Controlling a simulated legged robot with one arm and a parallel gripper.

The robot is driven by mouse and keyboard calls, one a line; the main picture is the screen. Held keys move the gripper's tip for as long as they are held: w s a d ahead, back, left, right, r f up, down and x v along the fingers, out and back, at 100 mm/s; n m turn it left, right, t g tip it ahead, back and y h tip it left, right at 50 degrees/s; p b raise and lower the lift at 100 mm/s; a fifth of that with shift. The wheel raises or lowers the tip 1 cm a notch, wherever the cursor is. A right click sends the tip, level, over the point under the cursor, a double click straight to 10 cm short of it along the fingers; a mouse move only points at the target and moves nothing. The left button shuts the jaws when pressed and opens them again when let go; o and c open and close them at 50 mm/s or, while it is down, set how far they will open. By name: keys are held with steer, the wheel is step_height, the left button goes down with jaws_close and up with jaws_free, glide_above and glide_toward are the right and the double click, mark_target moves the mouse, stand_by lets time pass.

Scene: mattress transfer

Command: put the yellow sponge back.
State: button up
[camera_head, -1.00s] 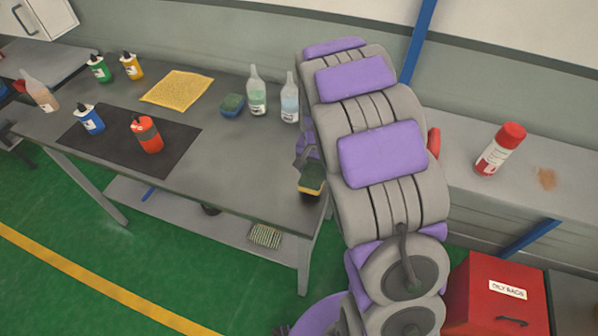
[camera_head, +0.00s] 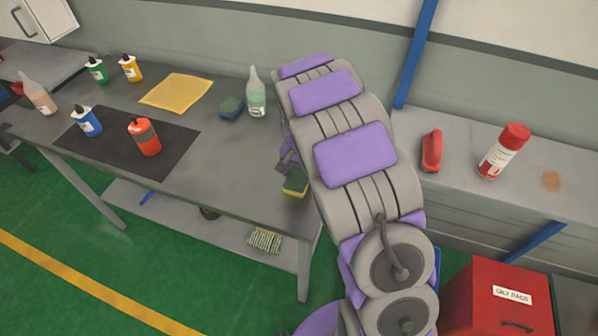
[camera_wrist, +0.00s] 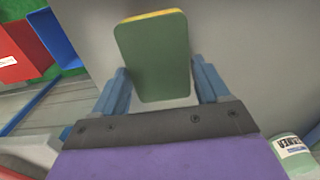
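The yellow sponge (camera_head: 295,182) has a dark green scouring face. It is at my gripper (camera_head: 288,163), by the right end of the grey table (camera_head: 235,170). In the wrist view the sponge (camera_wrist: 152,55) sits between my two blue fingers, its green face toward the camera and a yellow edge at the top. My gripper (camera_wrist: 162,85) is shut on it. I cannot tell whether the sponge touches the tabletop. My arm hides part of the table's right end.
A blue-green sponge (camera_head: 231,108) and a green-liquid bottle (camera_head: 257,96) stand beyond, near a yellow cloth (camera_head: 176,92). Small bottles stand around a black mat (camera_head: 115,150). A red bin (camera_head: 495,300) is at right.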

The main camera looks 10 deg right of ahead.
mark_target(299, 175)
steer(key=o, duration=0.3)
step_height(299, 175, up, 12)
steer(key=p, duration=0.3)
steer(key=s+r+n, duration=0.1)
steer(key=s+r, duration=0.3)
steer(key=s, duration=0.6)
steer(key=s+r+n, duration=0.2)
steer(key=s+r, duration=0.3)
steer(key=s, duration=0.4)
steer(key=s+n+g, duration=0.1)
steer(key=s+n, duration=0.2)
steer(key=s, duration=1.5)
steer(key=shift+a+f+n+g, duration=0.15)
steer(key=shift+a+n+g, duration=0.15)
steer(key=shift+n+g, duration=0.1)
